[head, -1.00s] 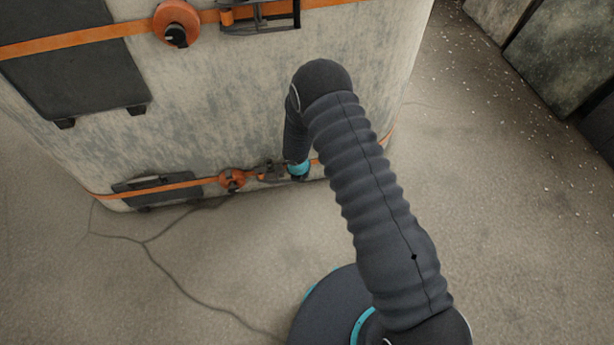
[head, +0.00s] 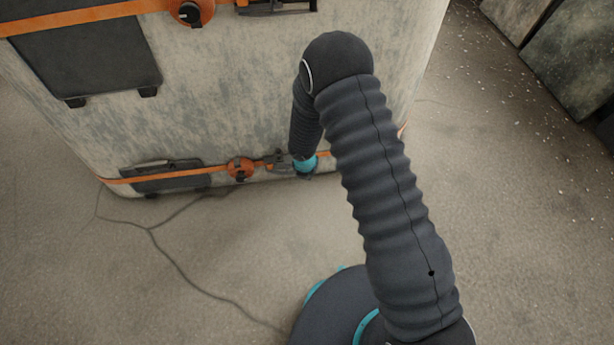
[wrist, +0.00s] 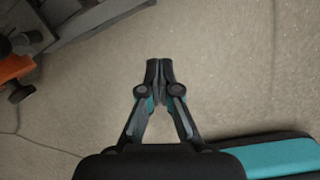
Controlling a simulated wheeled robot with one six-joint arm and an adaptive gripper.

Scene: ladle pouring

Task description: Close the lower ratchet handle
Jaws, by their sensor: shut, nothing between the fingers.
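The lower ratchet (head: 277,160) sits on the lower orange strap (head: 160,179), near the bottom of the large pale container (head: 230,110). It is dark and small in the head view, and its handle position cannot be made out there. In the wrist view a grey metal part of the ratchet (wrist: 95,18) shows at the top left, partly cut off. My gripper (wrist: 159,66) is shut and empty in the wrist view, pointing over bare floor to the right of the metal part and apart from it. In the head view my arm mostly hides the gripper.
An orange round fitting (head: 240,168) is on the lower strap left of the ratchet; it also shows in the wrist view (wrist: 14,68). An upper orange strap (head: 100,13) crosses the container above. Dark slabs (head: 570,60) stand at the right.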

